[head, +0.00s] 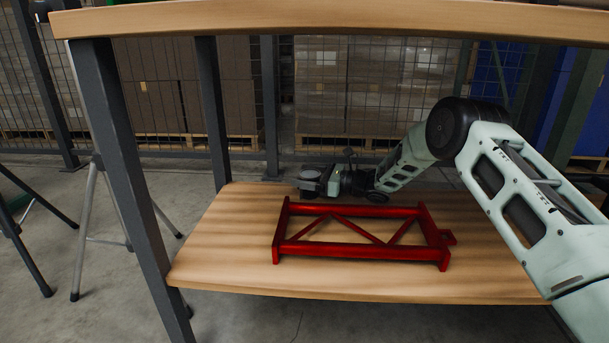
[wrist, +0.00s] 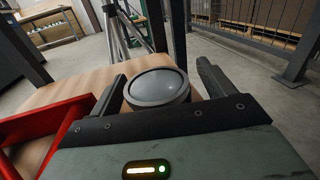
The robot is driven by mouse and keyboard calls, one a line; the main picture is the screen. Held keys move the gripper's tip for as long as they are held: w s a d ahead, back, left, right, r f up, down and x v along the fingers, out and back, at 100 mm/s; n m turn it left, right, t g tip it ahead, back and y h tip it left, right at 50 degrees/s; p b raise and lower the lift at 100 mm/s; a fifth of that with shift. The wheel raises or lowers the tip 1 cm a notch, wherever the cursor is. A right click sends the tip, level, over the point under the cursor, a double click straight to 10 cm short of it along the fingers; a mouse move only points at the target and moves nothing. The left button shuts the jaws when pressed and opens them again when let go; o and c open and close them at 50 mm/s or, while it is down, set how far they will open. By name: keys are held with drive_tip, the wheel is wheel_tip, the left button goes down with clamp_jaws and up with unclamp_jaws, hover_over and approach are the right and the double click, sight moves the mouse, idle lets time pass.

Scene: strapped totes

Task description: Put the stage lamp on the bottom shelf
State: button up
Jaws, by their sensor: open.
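My gripper (head: 330,181) reaches in low from the right at the lamp. In the wrist view its two black fingers stand apart, one on each side of the lamp, with visible gaps. The lamp's lower part is hidden by the gripper body.
A red metal frame (head: 360,211) lies on the shelf in front of the lamp and close to my arm. The upper shelf board (head: 320,17) and dark posts (head: 115,150) bound the space. The shelf's left part is clear.

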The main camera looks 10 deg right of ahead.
drive_tip(key=p+v, duration=0.3)
drive_tip(key=v, duration=0.2)
drive_tip(key=shift+s+d+r, duration=0.1)
drive_tip(key=shift+d, duration=0.25)
drive_tip(key=shift+s+d, duration=0.3)
drive_tip(key=shift+d, duration=0.15)
